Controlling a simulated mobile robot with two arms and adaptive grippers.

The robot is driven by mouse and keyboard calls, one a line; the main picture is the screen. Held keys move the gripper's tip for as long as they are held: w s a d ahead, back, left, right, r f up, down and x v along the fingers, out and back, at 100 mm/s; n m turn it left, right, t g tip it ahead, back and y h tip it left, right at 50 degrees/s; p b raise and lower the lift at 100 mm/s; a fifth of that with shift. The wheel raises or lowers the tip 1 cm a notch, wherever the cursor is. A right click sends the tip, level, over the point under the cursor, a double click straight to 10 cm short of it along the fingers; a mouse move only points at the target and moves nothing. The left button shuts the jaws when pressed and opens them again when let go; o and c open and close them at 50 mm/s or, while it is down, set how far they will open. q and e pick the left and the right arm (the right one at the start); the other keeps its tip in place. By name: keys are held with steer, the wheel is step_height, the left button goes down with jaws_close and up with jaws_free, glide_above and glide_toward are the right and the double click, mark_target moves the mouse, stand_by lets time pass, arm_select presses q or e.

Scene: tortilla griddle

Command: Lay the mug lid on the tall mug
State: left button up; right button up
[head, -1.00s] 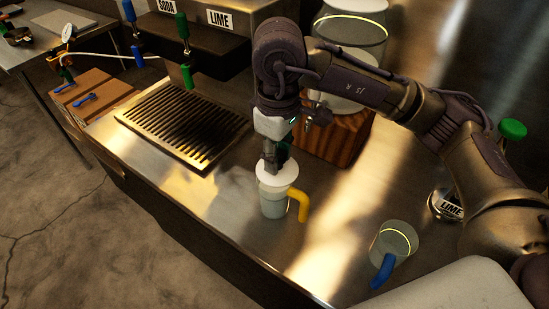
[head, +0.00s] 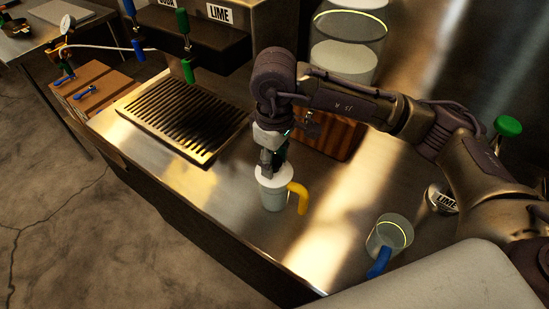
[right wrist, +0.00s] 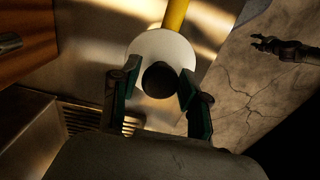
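The tall mug (head: 273,200) is clear, with a yellow handle, and stands upright on the steel counter. The white mug lid (head: 262,176) lies flat over its mouth and looks seated on the rim. In the right wrist view the lid (right wrist: 146,46) is a white disc with a dark round knob (right wrist: 159,80), and the yellow handle shows beyond it. My right gripper (head: 272,168) is directly above the lid. Its fingers stand on both sides of the knob, with a gap showing. A dark gripper, apparently my left (right wrist: 268,43), shows small over the floor; its opening is unclear.
A mug with a blue handle (head: 389,237) stands to the right near the counter edge. A drip grate (head: 185,118) lies to the left, below the dispenser. A wooden block (head: 335,135) and large glass jar (head: 347,40) are behind my right arm.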

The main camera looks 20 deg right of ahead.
mark_target(274, 159)
arm_select(q)
steer(key=shift+w, duration=0.35)
arm_select(e)
steer(key=shift+o, duration=0.5)
arm_select(q)
steer(key=shift+r, duration=0.1)
arm_select(e)
steer(key=shift+r, duration=0.2)
arm_select(q)
steer(key=shift+f+b, duration=1.1)
steer(key=shift+f, duration=0.05)
arm_select(e)
step_height(274, 159, up, 12)
steer(key=shift+f, duration=0.15)
